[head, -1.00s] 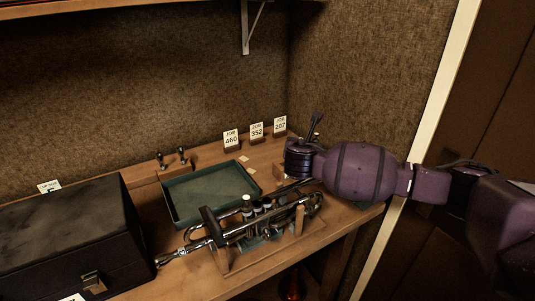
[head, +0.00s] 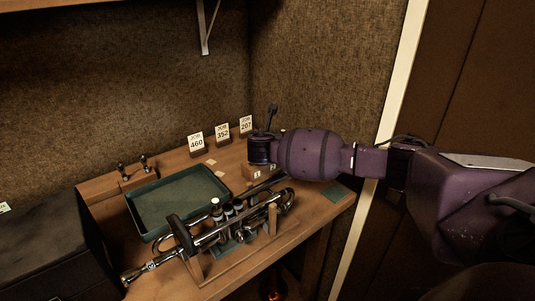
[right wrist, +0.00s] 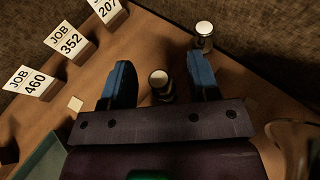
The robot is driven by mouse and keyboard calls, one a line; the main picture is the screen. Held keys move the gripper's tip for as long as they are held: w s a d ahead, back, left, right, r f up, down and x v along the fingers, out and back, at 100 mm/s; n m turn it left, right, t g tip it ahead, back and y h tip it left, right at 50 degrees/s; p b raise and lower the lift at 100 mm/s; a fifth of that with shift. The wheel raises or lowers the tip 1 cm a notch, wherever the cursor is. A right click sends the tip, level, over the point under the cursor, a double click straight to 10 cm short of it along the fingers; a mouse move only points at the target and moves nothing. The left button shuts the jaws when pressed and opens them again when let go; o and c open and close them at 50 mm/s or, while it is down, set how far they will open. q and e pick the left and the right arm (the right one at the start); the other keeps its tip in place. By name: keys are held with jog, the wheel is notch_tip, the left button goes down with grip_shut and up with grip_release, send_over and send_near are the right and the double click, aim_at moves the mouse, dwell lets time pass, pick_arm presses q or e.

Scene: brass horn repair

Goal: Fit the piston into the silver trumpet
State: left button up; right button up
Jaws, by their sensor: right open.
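The silver trumpet (head: 240,222) lies in a wooden cradle on the bench in the head view, with its valves upright and at least one light cap on top. My right gripper (head: 264,145) is beyond it, near the back corner. In the right wrist view its two blue-lined fingers (right wrist: 160,68) are open. A small upright piston-like cylinder (right wrist: 158,84) with a pale round top stands between them, with gaps to both fingers. A second similar cylinder (right wrist: 204,36) stands just past the right finger. The gripper hides both cylinders in the head view. My left gripper is not in view.
A green tray (head: 131,208) sits left of the trumpet. Behind it, a wooden block (head: 107,185) holds two small dark pieces. Job cards (head: 222,132) line the back. A black case (head: 45,245) fills the front left. A wooden block (head: 253,171) is below my gripper.

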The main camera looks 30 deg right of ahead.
jog(key=shift+c, duration=0.3)
grip_shut()
jog(key=shift+r, duration=0.1)
